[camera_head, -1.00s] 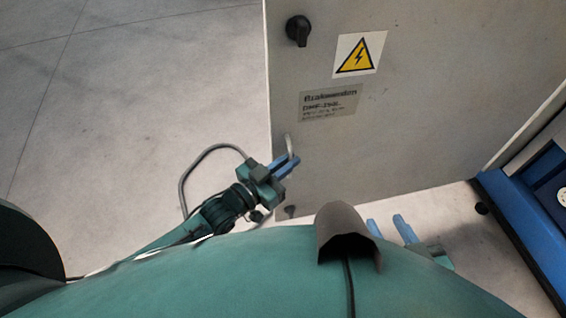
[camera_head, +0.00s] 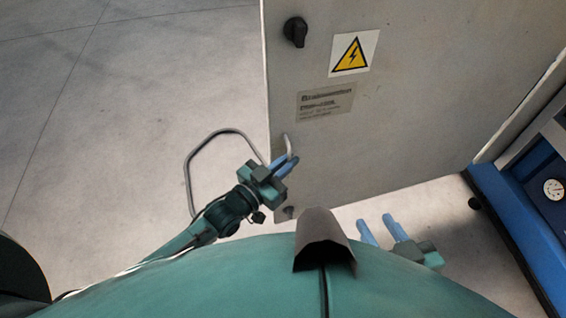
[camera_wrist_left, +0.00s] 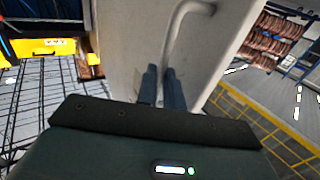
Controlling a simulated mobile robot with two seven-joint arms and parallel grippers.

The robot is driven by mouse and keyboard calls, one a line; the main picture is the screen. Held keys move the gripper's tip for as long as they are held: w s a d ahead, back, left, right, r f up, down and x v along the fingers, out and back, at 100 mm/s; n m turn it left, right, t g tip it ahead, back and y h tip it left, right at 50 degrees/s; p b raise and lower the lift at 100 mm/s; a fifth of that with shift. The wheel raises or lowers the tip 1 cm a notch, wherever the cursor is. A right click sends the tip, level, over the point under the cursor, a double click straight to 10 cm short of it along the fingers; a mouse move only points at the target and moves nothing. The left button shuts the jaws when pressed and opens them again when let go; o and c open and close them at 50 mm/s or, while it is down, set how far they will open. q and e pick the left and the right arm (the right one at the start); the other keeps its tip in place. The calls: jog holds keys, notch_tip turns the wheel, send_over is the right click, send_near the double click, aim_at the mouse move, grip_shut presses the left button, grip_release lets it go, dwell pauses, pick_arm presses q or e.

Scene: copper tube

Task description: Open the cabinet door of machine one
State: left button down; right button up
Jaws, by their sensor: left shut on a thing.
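The cabinet door (camera_head: 400,120) is a grey upright panel with a black knob (camera_head: 296,31) and a yellow warning sign. It stands out over the floor, and its left edge is free. A light bar handle (camera_head: 288,146) sits low near that edge; in the left wrist view the curved handle (camera_wrist_left: 178,30) rises from between the fingers. My left gripper (camera_head: 287,163) is shut on the handle, and its fingertips (camera_wrist_left: 163,72) hide the gripped part. My right gripper (camera_head: 376,224) is below the door's lower edge, its two blue fingers apart and nothing between them.
A blue machine base (camera_head: 515,210) with a round gauge (camera_head: 553,189) stands at the right. Open concrete floor (camera_head: 130,100) lies left of the door. Copper coils (camera_wrist_left: 275,40) and yellow floor rails show beyond the door in the left wrist view.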

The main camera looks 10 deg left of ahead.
pick_arm(q)
jog(key=shift+s+d+r, duration=0.35)
jog(key=shift+s+d, duration=0.05)
jog(key=shift+d, duration=0.25)
pick_arm(e)
jog(key=shift+s+d, duration=0.1)
jog(key=shift+s, duration=0.2)
pick_arm(q)
jog(key=c, duration=1.5)
grip_release()
jog(key=shift+f, duration=0.2)
jog(key=shift+c, duration=0.2)
jog(key=shift+f, duration=0.1)
pick_arm(e)
jog(key=shift+d, duration=0.15)
pick_arm(q)
jog(key=shift+a, duration=0.1)
